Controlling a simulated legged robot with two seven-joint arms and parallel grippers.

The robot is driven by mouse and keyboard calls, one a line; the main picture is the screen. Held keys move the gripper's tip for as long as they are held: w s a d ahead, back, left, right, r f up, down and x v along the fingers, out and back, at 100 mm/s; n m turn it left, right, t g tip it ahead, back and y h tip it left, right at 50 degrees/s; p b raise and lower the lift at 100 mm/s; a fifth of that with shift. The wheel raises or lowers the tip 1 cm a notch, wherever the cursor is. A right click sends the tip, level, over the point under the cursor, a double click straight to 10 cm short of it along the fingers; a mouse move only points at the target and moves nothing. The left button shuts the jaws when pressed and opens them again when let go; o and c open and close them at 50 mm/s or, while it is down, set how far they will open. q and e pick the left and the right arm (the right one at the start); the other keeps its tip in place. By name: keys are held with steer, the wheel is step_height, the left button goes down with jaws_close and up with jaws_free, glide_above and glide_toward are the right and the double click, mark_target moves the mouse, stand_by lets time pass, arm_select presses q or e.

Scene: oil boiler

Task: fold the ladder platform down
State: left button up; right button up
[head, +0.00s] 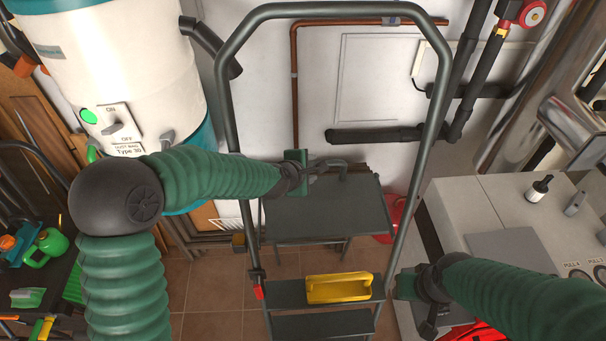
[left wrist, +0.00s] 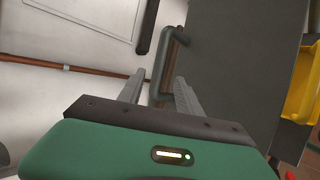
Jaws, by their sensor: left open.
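The ladder platform (head: 325,212) is a dark grey flat panel between the ladder's tall rails. A small bent handle (head: 345,166) rises at its far edge. In the left wrist view the platform (left wrist: 232,70) fills the right side, with the bar handle (left wrist: 166,60) at its edge. My left gripper (head: 318,168) is at this handle, its fingers open. In the left wrist view the handle lies just ahead of and between the fingertips (left wrist: 158,82); contact is not clear. My right gripper (head: 418,290) is beside the lower right rail; its fingers are not clearly visible.
The ladder's grey rail frame (head: 232,120) arches around my left gripper. A yellow tray (head: 338,288) sits on a lower step. A white boiler tank (head: 120,70) stands left, a pale cabinet (head: 500,205) right. Pipes (head: 375,134) run along the wall behind.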

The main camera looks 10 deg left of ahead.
arm_select(q)
steer(key=b+v, duration=0.1)
steer(key=v, duration=0.5)
steer(key=shift+a, duration=0.4)
steer(key=shift+d, duration=0.2)
steer(key=s+a+f+m+g+y+b, duration=0.1)
steer(key=s+a+f+m+g, duration=0.1)
steer(key=s+a+f+m, duration=0.2)
steer(key=s+a+f+m+g+y+b, duration=0.1)
steer(key=s+a+f+m, duration=0.3)
steer(key=s+m, duration=0.4)
steer(key=s+a+f+m+g+y+b, duration=0.1)
steer(key=s+a+f+m+g, duration=0.3)
steer(key=s, duration=0.9)
step_height(320, 180, down, 2)
steer(key=shift+s+a+f+m+b, duration=0.3)
steer(key=shift+m+b, duration=0.4)
steer(key=shift+m, duration=0.4)
steer(key=shift+r, duration=0.1)
